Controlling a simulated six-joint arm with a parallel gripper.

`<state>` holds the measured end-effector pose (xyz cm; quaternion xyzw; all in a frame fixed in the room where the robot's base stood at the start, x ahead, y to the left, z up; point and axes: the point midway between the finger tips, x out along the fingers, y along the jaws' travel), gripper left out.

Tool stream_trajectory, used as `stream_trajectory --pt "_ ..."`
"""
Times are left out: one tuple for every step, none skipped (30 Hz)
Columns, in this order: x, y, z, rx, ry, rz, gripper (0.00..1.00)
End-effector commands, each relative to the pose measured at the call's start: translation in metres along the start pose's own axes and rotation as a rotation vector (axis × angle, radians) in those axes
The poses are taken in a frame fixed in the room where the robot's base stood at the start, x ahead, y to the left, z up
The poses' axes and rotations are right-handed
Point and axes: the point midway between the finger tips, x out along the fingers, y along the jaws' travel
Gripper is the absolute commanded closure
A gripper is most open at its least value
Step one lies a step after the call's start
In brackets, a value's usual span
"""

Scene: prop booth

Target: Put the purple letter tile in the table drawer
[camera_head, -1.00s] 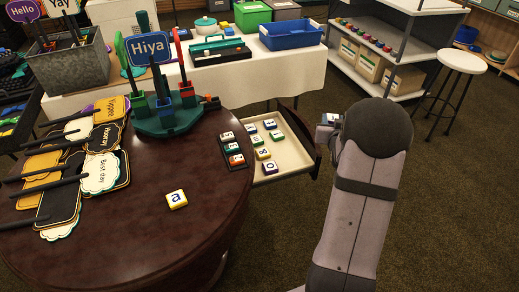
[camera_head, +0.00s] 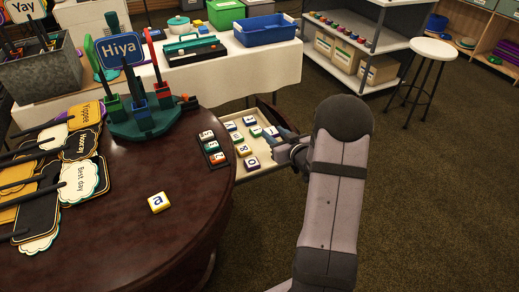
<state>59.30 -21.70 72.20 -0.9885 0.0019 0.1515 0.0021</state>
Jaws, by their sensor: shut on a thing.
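My gripper (camera_head: 277,136) is over the right part of the open table drawer (camera_head: 265,168), partly hidden behind my arm. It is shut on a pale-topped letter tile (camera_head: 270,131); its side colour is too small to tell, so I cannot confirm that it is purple. I cannot tell whether this tile touches the drawer floor. Several other letter tiles lie in the pale drawer, among them one with an 8 (camera_head: 243,150) and one with an O (camera_head: 251,164). The drawer's front is largely hidden by my gripper and arm.
A yellow-sided tile (camera_head: 158,203) lies on the round dark table (camera_head: 130,240). A small dark rack (camera_head: 213,150) of tiles stands at the table edge by the drawer. A green holder (camera_head: 145,122) with a "Hiya" sign stands behind. Sign cards lie at left.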

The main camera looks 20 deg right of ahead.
Motion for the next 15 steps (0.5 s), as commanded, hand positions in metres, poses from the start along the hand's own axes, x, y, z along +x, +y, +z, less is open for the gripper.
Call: stream_trajectory --pt "0.003 0.0 0.011 0.003 -0.002 0.0 0.85" --pt "0.005 0.0 0.016 0.004 -0.002 0.0 0.85" --pt "0.007 0.0 0.022 0.003 -0.003 0.0 0.85" --pt "0.008 0.0 0.026 0.003 -0.002 0.0 0.85" --pt "0.009 0.0 0.03 0.003 -0.002 0.0 0.85" --pt "0.011 0.0 0.035 0.003 -0.002 0.0 0.85" --pt "0.011 0.0 0.037 0.002 -0.001 0.0 0.85" --pt "0.012 0.0 0.04 0.001 -0.001 0.0 0.85" --pt "0.013 0.0 0.042 0.001 -0.001 0.001 0.85" --pt "0.014 0.0 0.043 0.0 0.0 0.001 0.85" --pt "0.014 0.001 0.043 0.0 0.001 0.001 0.85" --pt "0.014 0.001 0.043 0.0 0.002 0.001 0.85" --pt "0.014 0.001 0.043 0.0 0.002 0.001 0.85" --pt "0.014 0.001 0.043 0.0 0.002 0.001 0.85" --pt "0.014 0.001 0.044 0.0 0.002 0.001 0.85"
